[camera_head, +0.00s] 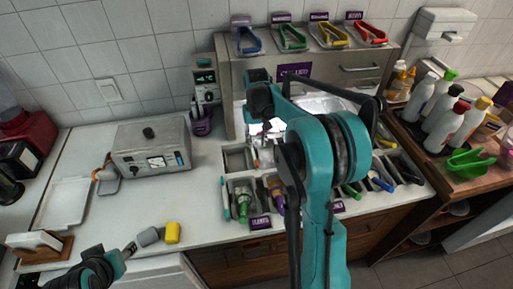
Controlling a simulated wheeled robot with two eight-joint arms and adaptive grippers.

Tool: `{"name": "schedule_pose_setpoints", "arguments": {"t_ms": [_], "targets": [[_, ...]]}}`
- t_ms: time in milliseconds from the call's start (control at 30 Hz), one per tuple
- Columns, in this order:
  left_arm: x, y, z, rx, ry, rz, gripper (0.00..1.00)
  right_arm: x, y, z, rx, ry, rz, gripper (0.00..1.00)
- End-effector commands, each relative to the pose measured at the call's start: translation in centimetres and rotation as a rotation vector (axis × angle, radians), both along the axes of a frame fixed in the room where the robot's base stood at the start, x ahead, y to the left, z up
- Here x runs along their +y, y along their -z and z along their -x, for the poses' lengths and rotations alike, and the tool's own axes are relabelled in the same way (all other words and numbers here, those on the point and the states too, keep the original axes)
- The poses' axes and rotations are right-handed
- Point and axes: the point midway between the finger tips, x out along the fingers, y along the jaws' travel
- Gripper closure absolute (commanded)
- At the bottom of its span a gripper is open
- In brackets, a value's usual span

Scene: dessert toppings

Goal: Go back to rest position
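My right arm is teal and black and rises through the middle of the head view. Its dark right gripper (265,126) hangs over the back part of the counter, in front of the grey cabinet. Its fingers are small and partly hidden, so I cannot tell whether they are open or hold something. My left gripper (129,250) is low at the left, by the counter's front edge, close to a grey block (148,236) and a yellow block (172,232). Its fingers are too unclear to judge.
A topping tray (238,160) with bottles and tools lies under and beside my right arm. Colored tongs (293,37) lie on the cabinet (360,68). A metal box (152,148) stands on the left counter. Bottles (443,125) crowd the right side. The left-middle counter is clear.

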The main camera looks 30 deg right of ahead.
Motion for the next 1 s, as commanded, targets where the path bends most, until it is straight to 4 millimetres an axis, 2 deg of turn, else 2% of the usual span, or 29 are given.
{"name": "schedule_pose_setpoints", "arguments": {"t_ms": [533,667,767,1000], "targets": [[0.0,0.0,0.0,0.0,0.0,0.0,0.53,0.0,-0.3,0.0,0.0,0.0,0.0,0.69],[0.0,0.1,0.0,0.0,0.0,0.0,0.53,0.7,-1.1,0.7,-0.018,-0.01,0.004,0.69],[0.0,0.3,0.0,0.0,0.0,0.0,0.53,2.0,-2.5,2.2,-0.061,-0.031,0.015,0.69],[0.0,0.9,0.0,0.0,0.0,0.0,0.53,6.8,-5.9,8.6,-0.237,-0.112,0.048,0.69]]}}
